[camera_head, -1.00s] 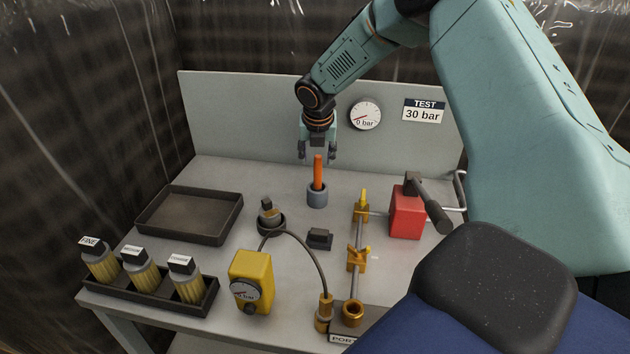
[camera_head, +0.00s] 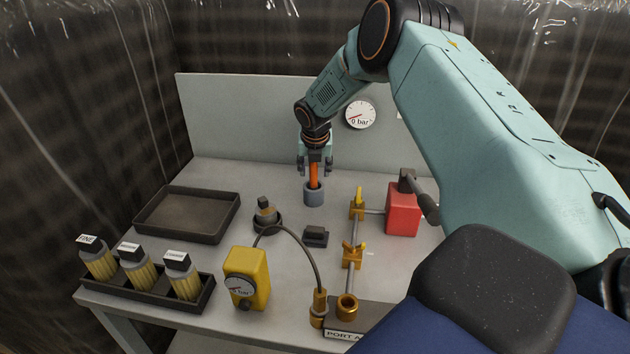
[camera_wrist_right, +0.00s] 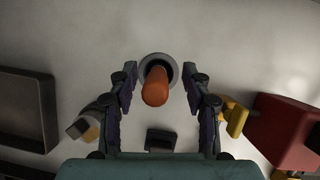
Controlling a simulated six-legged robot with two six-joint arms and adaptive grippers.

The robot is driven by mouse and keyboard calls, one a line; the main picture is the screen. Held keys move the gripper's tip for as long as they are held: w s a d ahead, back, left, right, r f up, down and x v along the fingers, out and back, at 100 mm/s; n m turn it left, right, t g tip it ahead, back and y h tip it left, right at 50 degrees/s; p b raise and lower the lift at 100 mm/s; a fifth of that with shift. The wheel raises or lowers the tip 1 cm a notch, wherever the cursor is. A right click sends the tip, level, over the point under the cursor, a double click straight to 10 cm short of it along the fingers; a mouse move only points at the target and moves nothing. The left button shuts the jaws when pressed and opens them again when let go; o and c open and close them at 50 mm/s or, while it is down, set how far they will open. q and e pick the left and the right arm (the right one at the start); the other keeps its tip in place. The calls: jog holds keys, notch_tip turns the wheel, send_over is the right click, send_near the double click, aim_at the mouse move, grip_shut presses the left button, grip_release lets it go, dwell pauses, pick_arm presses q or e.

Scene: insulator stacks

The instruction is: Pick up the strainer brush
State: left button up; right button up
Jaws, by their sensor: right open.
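The strainer brush shows as an orange handle (camera_head: 314,172) standing upright in a grey-blue cup (camera_head: 314,196) on the bench. Its lower part is hidden in the cup. My right gripper (camera_head: 315,172) is over the handle, pointing down, with its fingers on either side of the handle's upper part. In the right wrist view the orange handle (camera_wrist_right: 155,88) lies between the two open fingers, with a gap on both sides. The cup (camera_wrist_right: 157,66) shows behind it. My left gripper is not in view.
A dark empty tray (camera_head: 187,213) lies at the left. A rack with several labelled strainers (camera_head: 141,274) stands at the front left. A yellow gauge box (camera_head: 246,277), brass valve fittings (camera_head: 353,256) and a red block with a lever (camera_head: 403,210) stand nearby. A grey panel (camera_head: 245,120) closes the back.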

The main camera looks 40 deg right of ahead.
jog(key=shift+w+a+f, duration=0.1)
jog(key=shift+w+f, duration=0.15)
jog(key=shift+w, duration=0.1)
jog(key=shift+c, duration=1.8)
jog(key=shift+s+r, duration=0.3)
jog(key=shift+s, duration=0.1)
jog(key=c, duration=0.5)
jog(key=shift+w+f, duration=0.15)
grip_shut()
jog(key=shift+a, duration=0.1)
